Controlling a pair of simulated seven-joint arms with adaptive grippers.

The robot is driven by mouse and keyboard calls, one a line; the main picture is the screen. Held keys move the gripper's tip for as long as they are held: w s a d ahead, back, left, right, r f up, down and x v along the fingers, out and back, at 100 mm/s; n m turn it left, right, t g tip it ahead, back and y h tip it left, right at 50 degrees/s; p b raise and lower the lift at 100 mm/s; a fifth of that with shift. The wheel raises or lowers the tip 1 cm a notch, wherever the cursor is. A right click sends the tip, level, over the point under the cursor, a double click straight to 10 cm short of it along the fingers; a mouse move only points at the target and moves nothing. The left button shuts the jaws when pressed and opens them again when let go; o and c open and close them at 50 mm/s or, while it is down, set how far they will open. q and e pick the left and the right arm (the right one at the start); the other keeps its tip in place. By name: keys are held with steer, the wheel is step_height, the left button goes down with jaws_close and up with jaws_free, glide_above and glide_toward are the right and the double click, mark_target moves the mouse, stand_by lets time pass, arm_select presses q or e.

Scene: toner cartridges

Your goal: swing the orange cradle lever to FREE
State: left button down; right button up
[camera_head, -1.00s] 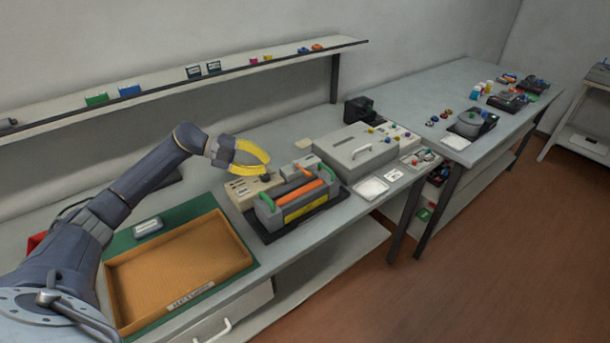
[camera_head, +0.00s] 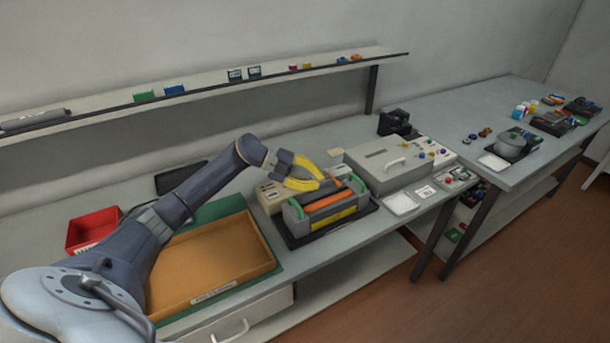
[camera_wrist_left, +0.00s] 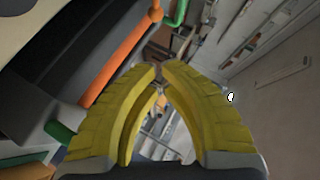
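The grey cradle (camera_head: 331,213) sits on a dark base on the bench, with green handles at its ends and a yellow strip on its front. A long orange bar (camera_head: 325,200) lies along its top; a shorter orange piece (camera_head: 357,182) shows at its back right. I cannot tell which is the lever or read FREE. In the left wrist view an orange bar (camera_wrist_left: 118,58) with a rounded end runs beside the fingers. My left gripper (camera_head: 319,184) is above the cradle's back edge, its yellow fingertips (camera_wrist_left: 159,70) nearly together with nothing seen between them. Contact is unclear.
An orange-brown tray (camera_head: 215,262) on a green mat and a red bin (camera_head: 94,228) lie left. A shelf (camera_head: 210,88) runs along the wall behind.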

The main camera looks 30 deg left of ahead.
mark_target(332, 192)
arm_select(q)
steer(key=w+d+f, duration=0.2)
steer(key=d, duration=0.1)
steer(key=shift+w+f, duration=0.1)
steer(key=shift+w, duration=0.3)
steer(key=shift+w+d+f, duration=0.1)
steer(key=shift+w+f, duration=0.35)
steer(key=shift+w, duration=0.2)
steer(key=shift+d, duration=0.15)
